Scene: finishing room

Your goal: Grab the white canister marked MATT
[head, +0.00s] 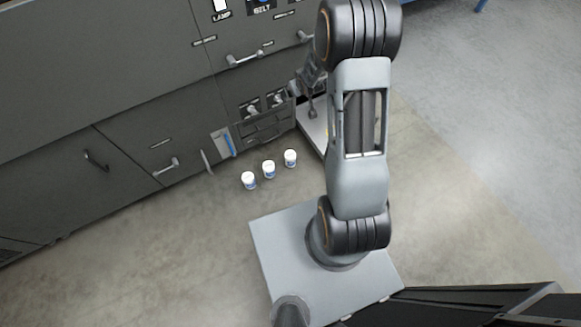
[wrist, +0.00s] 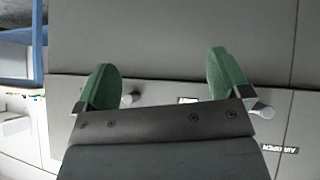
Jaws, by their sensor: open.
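A dark grey cabinet (head: 130,100) with handles, switches and labels stands behind the canisters. A blue-handled tool (head: 229,145) is at its front. A pale low platform (head: 314,127) lies right of the canisters, partly behind my arm. The floor (head: 180,240) left of the canisters is clear.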

